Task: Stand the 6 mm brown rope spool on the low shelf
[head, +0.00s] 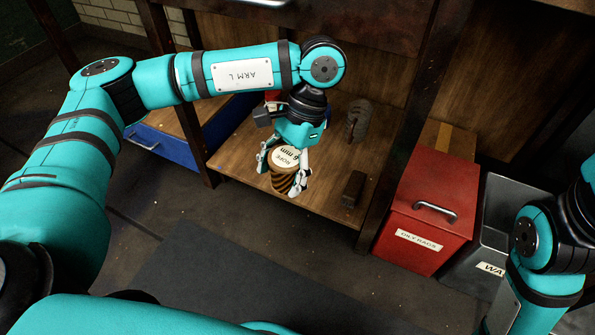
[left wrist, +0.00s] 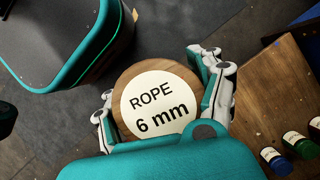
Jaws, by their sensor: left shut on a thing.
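The 6 mm brown rope spool (head: 283,184) is upright, with its round white "ROPE 6 mm" label facing up. The label also fills the middle of the left wrist view (left wrist: 156,104). My left gripper (head: 281,176) comes down from above and is shut on the spool, one finger on each side. The spool is at the front edge of the low wooden shelf (head: 232,161). In the left wrist view, floor shows to its left and shelf wood to its right. I cannot tell whether its base touches the shelf. My right gripper is out of view.
On the shelf, a dark rounded stack (head: 358,120) stands behind and a dark block (head: 353,188) lies to the right. A red "OILY RAGS" bin (head: 423,212) and a grey bin (head: 474,259) stand right of the shelf.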

